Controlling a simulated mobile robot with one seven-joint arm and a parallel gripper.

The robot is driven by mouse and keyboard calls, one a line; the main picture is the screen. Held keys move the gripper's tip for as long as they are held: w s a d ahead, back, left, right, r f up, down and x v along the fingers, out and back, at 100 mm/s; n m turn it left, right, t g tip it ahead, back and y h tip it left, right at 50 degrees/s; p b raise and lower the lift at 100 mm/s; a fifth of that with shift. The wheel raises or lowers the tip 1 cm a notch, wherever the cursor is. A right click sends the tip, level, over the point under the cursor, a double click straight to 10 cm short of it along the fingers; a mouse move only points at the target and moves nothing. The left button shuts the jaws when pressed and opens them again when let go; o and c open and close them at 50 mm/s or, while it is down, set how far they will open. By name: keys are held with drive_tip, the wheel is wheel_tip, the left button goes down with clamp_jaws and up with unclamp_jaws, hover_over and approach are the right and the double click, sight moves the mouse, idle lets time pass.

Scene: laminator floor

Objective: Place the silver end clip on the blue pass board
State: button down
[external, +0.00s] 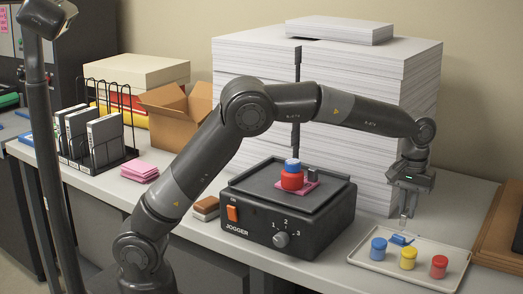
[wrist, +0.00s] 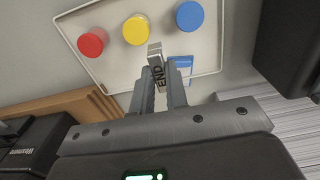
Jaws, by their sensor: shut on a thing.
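My gripper (wrist: 157,90) is shut on the silver end clip (wrist: 156,62), which has dark END lettering on its face. In the external view my gripper (external: 405,226) points down over the back part of the pale tray (external: 365,262). The clip is too small to make out clearly there. A small blue board (wrist: 181,71), which looks like the blue pass board, lies beside the clip, to its right in the wrist view. It also shows in the external view (external: 402,239), just below my fingertips. I cannot tell whether clip and board touch.
Blue (external: 378,249), yellow (external: 408,257) and red (external: 439,266) pots stand along the tray's front. The black jogger (external: 290,215) to the left bears a pink pad with stacked red and blue pots. Tall paper stacks (external: 365,130) stand behind. A brown board (external: 500,228) lies right.

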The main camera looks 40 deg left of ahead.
drive_tip(key=w+f, duration=0.1)
drive_tip(key=w, duration=0.1)
drive_tip(key=w+a+f, duration=0.1)
drive_tip(key=w, duration=0.1)
drive_tip(key=w+a+f, duration=0.1)
drive_tip(key=w+f, duration=0.1)
drive_tip(key=shift+w+a+f, duration=0.1)
drive_tip(key=shift+w+a, duration=0.05)
drive_tip(key=shift+w, duration=0.2)
drive_tip(key=shift+f, duration=2.05)
drive_tip(key=shift+f, duration=0.55)
drive_tip(key=c, duration=1.4)
unclamp_jaws()
drive_tip(key=shift+c, duration=0.2)
